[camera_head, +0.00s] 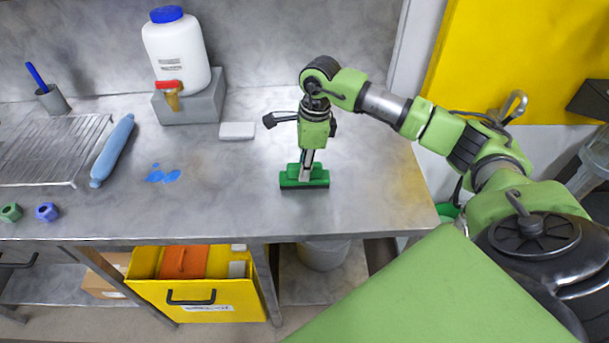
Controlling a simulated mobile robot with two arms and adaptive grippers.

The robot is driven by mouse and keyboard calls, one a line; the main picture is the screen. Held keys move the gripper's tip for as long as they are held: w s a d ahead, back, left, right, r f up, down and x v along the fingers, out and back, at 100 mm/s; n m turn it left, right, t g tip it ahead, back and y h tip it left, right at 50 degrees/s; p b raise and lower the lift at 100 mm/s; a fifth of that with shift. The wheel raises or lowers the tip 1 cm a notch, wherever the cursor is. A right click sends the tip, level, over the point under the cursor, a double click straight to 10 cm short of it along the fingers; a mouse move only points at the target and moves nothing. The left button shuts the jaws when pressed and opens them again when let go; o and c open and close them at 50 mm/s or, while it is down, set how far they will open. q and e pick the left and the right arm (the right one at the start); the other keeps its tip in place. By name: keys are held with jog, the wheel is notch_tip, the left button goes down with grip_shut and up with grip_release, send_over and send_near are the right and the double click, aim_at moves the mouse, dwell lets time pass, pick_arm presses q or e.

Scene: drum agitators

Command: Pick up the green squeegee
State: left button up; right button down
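The green squeegee (304,179) stands on the metal table, near its front edge right of the middle. My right gripper (307,165) points down directly over it, with its fingertips at the squeegee's upper part. The fingers look close together there, but I cannot tell whether they are closed on the squeegee or only around or touching its top. The gripper hides part of the squeegee's upper side. My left gripper does not show.
A white bottle with a blue cap (177,52) stands on a grey block (190,103). A white block (237,130), a blue roll (112,150) and a blue spill (162,174) are to the left. A yellow drawer (222,296) is open below. The tabletop right of the squeegee is clear.

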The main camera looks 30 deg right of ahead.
jog(key=shift+r, duration=0.1)
dwell(0.3)
jog(key=shift+r+b, duration=0.6)
jog(key=shift+b, duration=0.1)
jog(key=s+a+r+b, duration=0.2)
jog(key=a+r, duration=0.3)
jog(key=a, duration=0.1)
jog(key=s+a+r+b, duration=0.2)
jog(key=s+a+r, duration=0.1)
jog(key=a+r, duration=0.3)
jog(key=shift+s+a+r+b, duration=0.25)
jog(key=shift+a+r+b, duration=0.1)
jog(key=shift+a, duration=0.1)
jog(key=c, duration=2.8)
grip_release()
